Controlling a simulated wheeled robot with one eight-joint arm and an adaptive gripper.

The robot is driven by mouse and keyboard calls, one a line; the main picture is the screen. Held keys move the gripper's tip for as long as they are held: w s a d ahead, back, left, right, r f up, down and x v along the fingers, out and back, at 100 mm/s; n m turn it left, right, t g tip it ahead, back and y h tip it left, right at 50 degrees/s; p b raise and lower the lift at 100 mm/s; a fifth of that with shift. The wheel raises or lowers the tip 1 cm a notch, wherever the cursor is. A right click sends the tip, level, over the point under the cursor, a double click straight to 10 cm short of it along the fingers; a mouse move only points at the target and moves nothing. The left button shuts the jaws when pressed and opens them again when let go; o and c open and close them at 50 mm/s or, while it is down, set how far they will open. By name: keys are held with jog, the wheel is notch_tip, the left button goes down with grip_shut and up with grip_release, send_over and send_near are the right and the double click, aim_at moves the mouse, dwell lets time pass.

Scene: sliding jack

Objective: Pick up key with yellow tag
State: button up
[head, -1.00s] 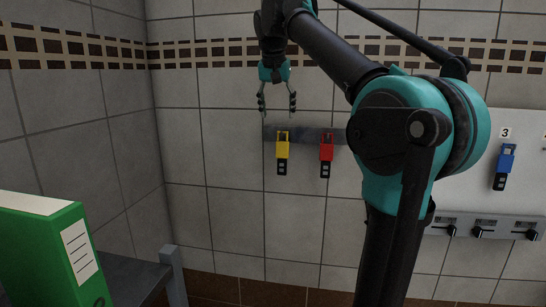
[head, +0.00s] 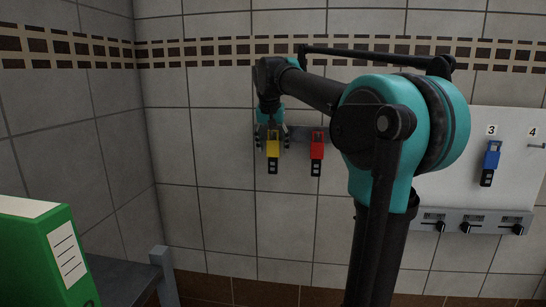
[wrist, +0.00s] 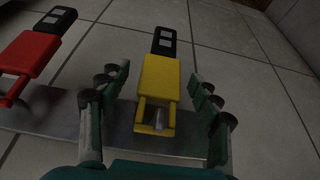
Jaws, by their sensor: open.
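The key with the yellow tag (head: 273,148) hangs from a grey metal strip on the tiled wall, its dark end pointing down. In the wrist view the yellow tag (wrist: 159,82) lies between the two fingers of my gripper (wrist: 160,90), with a gap on each side. My gripper also shows in the head view (head: 271,135), close to the wall at the upper part of the yellow tag. It is open and holds nothing.
A key with a red tag (head: 317,146) hangs just right of the yellow one. A white panel with a blue-tagged key (head: 491,156) is further right. A green binder (head: 42,250) stands at the lower left by a grey bench (head: 118,280).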

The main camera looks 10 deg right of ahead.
jog(key=shift+x, duration=0.75)
jog(key=shift+c, duration=0.4)
jog(key=c, duration=1.2)
jog(key=shift+o, duration=0.2)
